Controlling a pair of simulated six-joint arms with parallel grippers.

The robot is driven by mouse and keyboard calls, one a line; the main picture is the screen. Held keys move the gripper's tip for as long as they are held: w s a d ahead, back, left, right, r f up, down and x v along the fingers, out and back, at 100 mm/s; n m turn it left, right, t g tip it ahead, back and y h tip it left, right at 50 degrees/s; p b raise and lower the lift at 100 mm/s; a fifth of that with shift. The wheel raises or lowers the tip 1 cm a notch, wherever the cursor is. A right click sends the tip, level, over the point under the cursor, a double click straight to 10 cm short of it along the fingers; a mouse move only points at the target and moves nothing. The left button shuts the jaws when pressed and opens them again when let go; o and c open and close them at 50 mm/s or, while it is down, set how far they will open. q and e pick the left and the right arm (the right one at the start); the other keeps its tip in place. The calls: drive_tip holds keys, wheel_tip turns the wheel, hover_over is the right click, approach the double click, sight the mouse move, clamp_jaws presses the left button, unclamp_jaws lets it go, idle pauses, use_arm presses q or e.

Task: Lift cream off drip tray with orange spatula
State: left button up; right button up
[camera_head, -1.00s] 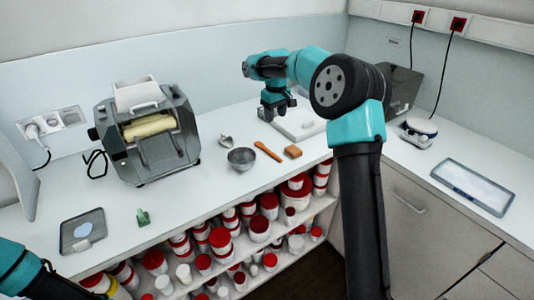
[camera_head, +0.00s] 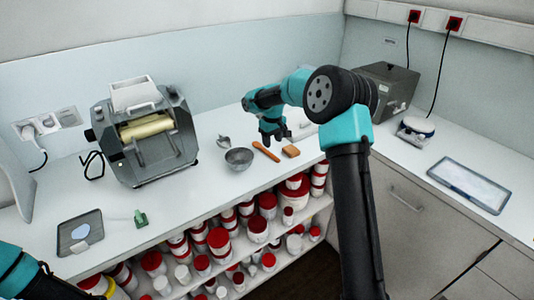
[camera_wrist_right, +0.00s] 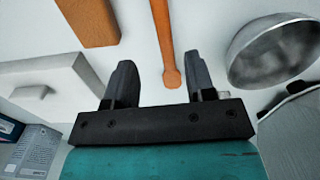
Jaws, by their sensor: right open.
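The orange spatula (camera_head: 265,151) lies flat on the white counter, between a metal bowl and a small brown block. My right gripper (camera_head: 274,138) is open and empty just behind it in the head view. In the right wrist view, the spatula's orange stick (camera_wrist_right: 165,40) points toward the gap between the open fingers (camera_wrist_right: 158,75), with its rounded end near the right finger. A dark grey tray (camera_head: 93,218), probably the drip tray, lies at the front left with a pale blob (camera_head: 80,231) on it, apparently cream. Of my left arm, only a part shows at the lower left.
The metal bowl (camera_head: 239,158) stands left of the spatula and the brown block (camera_head: 291,151) right of it. The mill (camera_head: 148,132) stands at the back left. A green item (camera_head: 140,218) stands near the front edge, above shelves of red-lidded jars (camera_head: 219,238).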

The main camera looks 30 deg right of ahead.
sight(271, 154)
drive_tip(key=shift+f, duration=0.45)
drive_tip(key=shift+a+f, duration=0.15)
drive_tip(key=shift+f, duration=1.15)
drive_tip(key=shift+a+f, duration=0.1)
drive_tip(key=shift+f, duration=1.2)
clamp_jaws()
